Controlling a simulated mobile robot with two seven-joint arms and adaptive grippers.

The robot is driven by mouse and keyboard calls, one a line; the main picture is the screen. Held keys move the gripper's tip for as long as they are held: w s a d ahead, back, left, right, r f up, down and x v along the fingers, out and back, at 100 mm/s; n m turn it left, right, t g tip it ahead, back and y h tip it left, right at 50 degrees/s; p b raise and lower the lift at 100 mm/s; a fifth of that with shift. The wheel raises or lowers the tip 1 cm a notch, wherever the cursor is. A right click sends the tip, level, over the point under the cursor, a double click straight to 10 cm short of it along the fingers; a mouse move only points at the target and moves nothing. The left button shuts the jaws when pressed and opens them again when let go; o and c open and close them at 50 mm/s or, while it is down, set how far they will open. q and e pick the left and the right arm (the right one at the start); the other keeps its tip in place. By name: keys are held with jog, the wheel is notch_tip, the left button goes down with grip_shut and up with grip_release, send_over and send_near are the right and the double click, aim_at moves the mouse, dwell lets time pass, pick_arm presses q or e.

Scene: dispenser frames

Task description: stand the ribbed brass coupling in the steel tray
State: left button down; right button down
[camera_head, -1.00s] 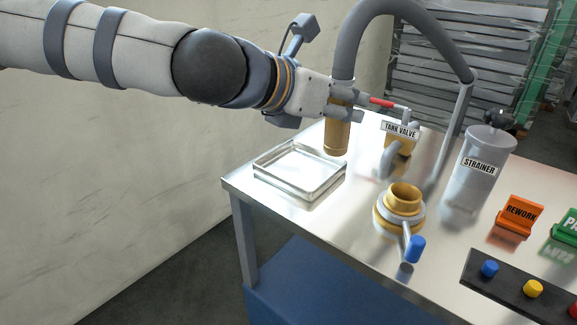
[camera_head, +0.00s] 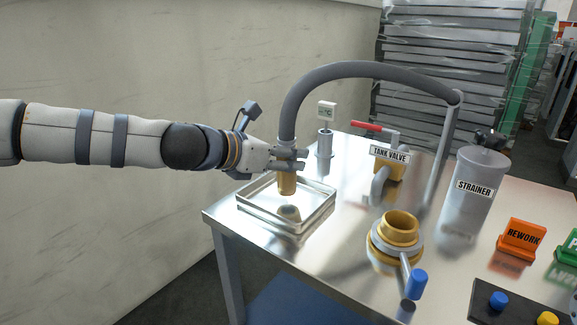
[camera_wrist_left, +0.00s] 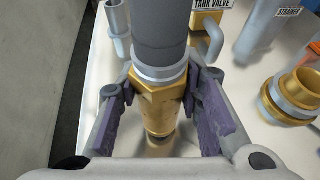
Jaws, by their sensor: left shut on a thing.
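The brass coupling (camera_head: 287,184) is at the lower end of a thick grey hose (camera_head: 345,72) and hangs upright. My left gripper (camera_head: 292,160) is shut around its upper part; the wrist view shows a finger on each side of the coupling (camera_wrist_left: 158,100). The steel tray (camera_head: 318,218) is a shallow square tray near the table's left corner. The coupling is over the inside of the tray, with its lower end apart from the floor and a reflection below it. My right gripper is not in view.
A brass fitting with a blue-tipped lever (camera_head: 398,230) stands right of the tray. The tank valve (camera_head: 385,165) with a red handle and the strainer (camera_head: 470,190) stand behind. A grey post with a small sign (camera_head: 325,140) stands just behind the tray. The hose arches over the table.

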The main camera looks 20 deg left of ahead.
pick_arm(q)
jog(key=shift+f, duration=1.2)
jog(key=c, duration=1.1)
grip_release()
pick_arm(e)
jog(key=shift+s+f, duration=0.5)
pick_arm(q)
jog(key=shift+r, duration=0.15)
jog(key=p+v, duration=0.3)
jog(key=v, duration=0.9)
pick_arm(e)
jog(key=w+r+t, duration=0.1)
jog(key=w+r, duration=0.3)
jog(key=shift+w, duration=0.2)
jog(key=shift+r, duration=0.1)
